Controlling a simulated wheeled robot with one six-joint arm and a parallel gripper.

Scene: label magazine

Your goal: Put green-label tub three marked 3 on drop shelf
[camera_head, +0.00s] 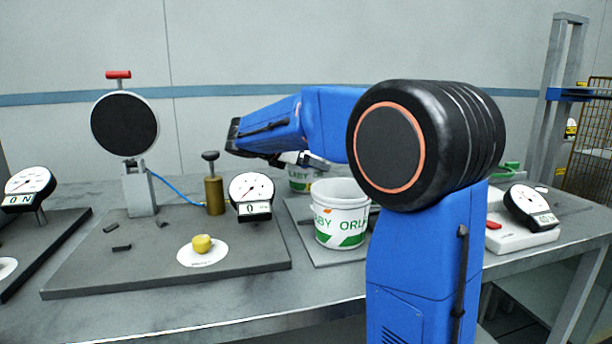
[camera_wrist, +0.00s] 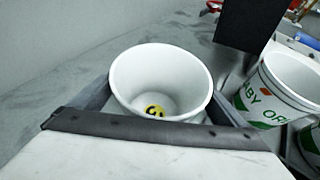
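A white tub (camera_wrist: 125,75) stands between the fingers of my gripper (camera_wrist: 160,92) in the wrist view. A yellow disc with a black mark lies on its floor; the mark is too small to read surely. In the head view, a tub with some green on it (camera_head: 299,184) shows low behind my arm, and my gripper (camera_head: 312,160) is over it, partly hidden. The fingers are apart, one on each side of the tub. I cannot tell whether they press on it. The drop shelf is not identifiable.
A second white tub with a green label (camera_head: 340,228) stands close on the right; it also shows in the wrist view (camera_wrist: 262,98). A gauge board (camera_head: 90,270) with dials and a brass post (camera_head: 214,196) fills the left. A white device (camera_head: 522,236) sits far right.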

